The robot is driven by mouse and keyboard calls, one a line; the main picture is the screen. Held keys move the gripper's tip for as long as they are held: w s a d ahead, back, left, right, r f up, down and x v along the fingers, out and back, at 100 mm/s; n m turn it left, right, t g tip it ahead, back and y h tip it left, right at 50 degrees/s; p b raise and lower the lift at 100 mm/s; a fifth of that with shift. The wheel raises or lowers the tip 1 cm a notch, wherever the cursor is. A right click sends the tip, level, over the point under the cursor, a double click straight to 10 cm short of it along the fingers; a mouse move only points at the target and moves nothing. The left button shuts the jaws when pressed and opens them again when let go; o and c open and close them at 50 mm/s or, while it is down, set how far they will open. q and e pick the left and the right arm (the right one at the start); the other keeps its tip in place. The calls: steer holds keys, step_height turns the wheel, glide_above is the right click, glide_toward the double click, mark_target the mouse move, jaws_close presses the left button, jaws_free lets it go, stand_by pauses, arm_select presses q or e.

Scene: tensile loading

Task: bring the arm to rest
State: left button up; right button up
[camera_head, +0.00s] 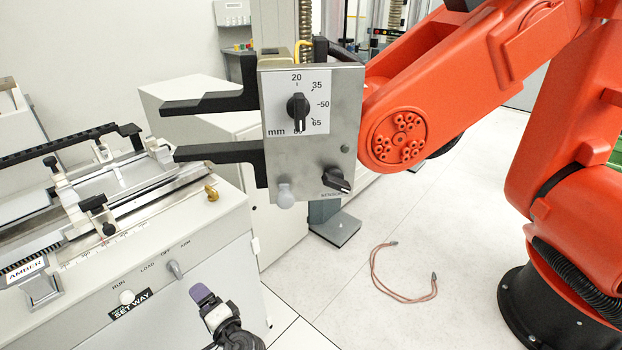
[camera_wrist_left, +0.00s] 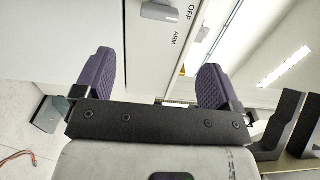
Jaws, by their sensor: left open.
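My left gripper (camera_head: 206,299) shows at the bottom of the head view, in front of the lower front of the bench machine (camera_head: 190,260). One purple fingertip and dark linkage are visible there. In the left wrist view my left gripper (camera_wrist_left: 158,66) has its two purple ribbed fingers wide apart with nothing between them. A pale panel with a knob (camera_wrist_left: 162,12) and an OFF label lies beyond the fingers. My right gripper is in neither view.
An orange robot arm (camera_head: 440,95) holds a grey box (camera_head: 310,165) with dials and two black prongs (camera_head: 215,102) above the machine's right end. A reddish cable (camera_head: 378,275) lies on the floor. Open floor lies at the lower middle.

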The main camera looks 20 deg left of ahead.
arm_select(q)
steer(key=s+d+n+t+h+p, duration=0.1)
steer(key=s+d+n+h, duration=0.15)
steer(key=d+h, duration=0.6)
steer(key=s+d+n+t+h, duration=0.1)
steer(key=s+d+n+h, duration=0.15)
steer(key=d+h, duration=0.6)
steer(key=s+d+f+m+g+p, duration=0.15)
steer(key=s+f, duration=0.25)
steer(key=s, duration=0.5)
steer(key=s+d+f+m+g+p, duration=0.1)
steer(key=s+d+f+m+g, duration=0.15)
steer(key=s, duration=0.65)
step_height(320, 180, up, 37)
steer(key=p, duration=3.7)
steer(key=shift+d+r+t+h, duration=0.15)
steer(key=shift+t+h, duration=0.15)
